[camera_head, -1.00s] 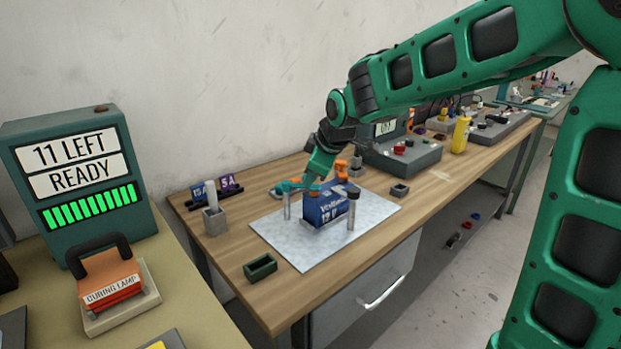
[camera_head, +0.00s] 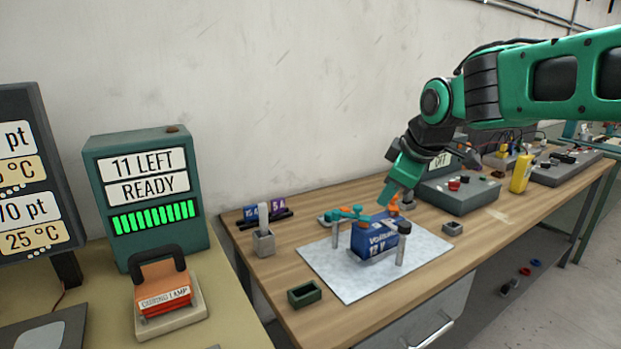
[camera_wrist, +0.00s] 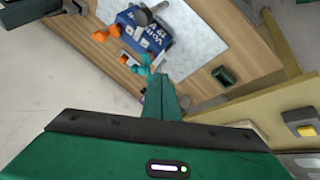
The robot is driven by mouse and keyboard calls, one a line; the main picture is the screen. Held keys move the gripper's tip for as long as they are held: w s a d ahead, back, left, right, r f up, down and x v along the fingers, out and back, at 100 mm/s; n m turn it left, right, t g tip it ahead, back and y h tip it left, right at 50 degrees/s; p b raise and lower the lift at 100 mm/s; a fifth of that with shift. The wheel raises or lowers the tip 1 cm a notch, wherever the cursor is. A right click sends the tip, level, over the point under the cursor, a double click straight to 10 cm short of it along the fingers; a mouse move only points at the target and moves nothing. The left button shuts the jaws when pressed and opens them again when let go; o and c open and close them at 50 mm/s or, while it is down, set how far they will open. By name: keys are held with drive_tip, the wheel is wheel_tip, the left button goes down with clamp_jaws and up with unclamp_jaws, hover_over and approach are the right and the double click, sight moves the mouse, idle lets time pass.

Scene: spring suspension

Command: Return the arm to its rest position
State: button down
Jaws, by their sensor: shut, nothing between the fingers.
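My green arm reaches in from the right in the head view. My gripper (camera_head: 384,201) points down over the workbench and is shut and empty. It is above and slightly right of the blue 12 V battery block (camera_head: 374,241), apart from it as far as I can tell. In the wrist view my gripper's closed fingers (camera_wrist: 164,86) point towards the bench, with the battery block (camera_wrist: 147,30) beyond them.
The battery stands on a pale mat (camera_head: 335,268) between metal posts. A dark green tray (camera_head: 304,293) sits front left. A grey power unit (camera_head: 462,191) stands right.

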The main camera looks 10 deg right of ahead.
drive_tip(key=s+d+f+m+g+h, duration=0.1)
drive_tip(key=s+d+f+m+g, duration=0.1)
drive_tip(key=s+d+f+m, duration=0.35)
drive_tip(key=s+d+f+m+g+h, duration=0.1)
drive_tip(key=s+d+f+m, duration=0.15)
drive_tip(key=s+d, duration=0.55)
drive_tip(key=s+d+f+m+g, duration=0.1)
drive_tip(key=s+d+f+m, duration=0.1)
drive_tip(key=s, duration=0.6)
drive_tip(key=s+d+f+m+g+y, duration=0.1)
drive_tip(key=s+d+f+m+g, duration=0.1)
drive_tip(key=s+f+m, duration=0.2)
drive_tip(key=s+m, duration=0.3)
drive_tip(key=s, duration=0.2)
drive_tip(key=shift+f+g, duration=0.3)
drive_tip(key=shift+w+d+f, duration=0.1)
drive_tip(key=shift+w+f, duration=0.15)
drive_tip(key=shift+w, duration=0.3)
